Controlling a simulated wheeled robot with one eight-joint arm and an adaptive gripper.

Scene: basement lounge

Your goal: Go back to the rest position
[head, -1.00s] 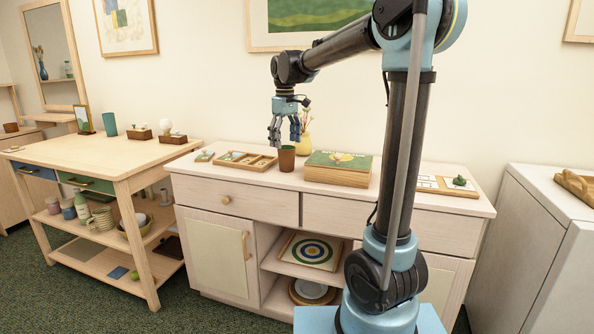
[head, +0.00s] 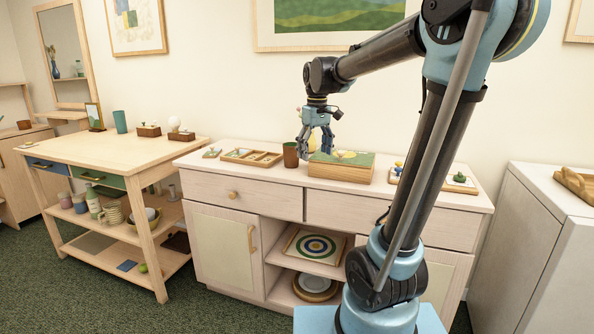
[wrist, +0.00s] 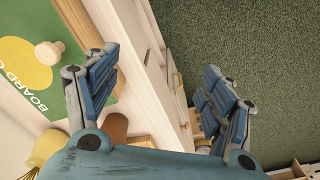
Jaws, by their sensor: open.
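A brown cup (head: 290,155) stands just left of the box, partly behind my gripper in the wrist view.
A wooden tray with compartments (head: 252,156) lies left of the cup. A second tray with small pieces (head: 461,184) is at the right. A wooden workbench (head: 105,155) stands left and a white cabinet (head: 545,240) right. Green carpet (head: 60,300) lies in front.

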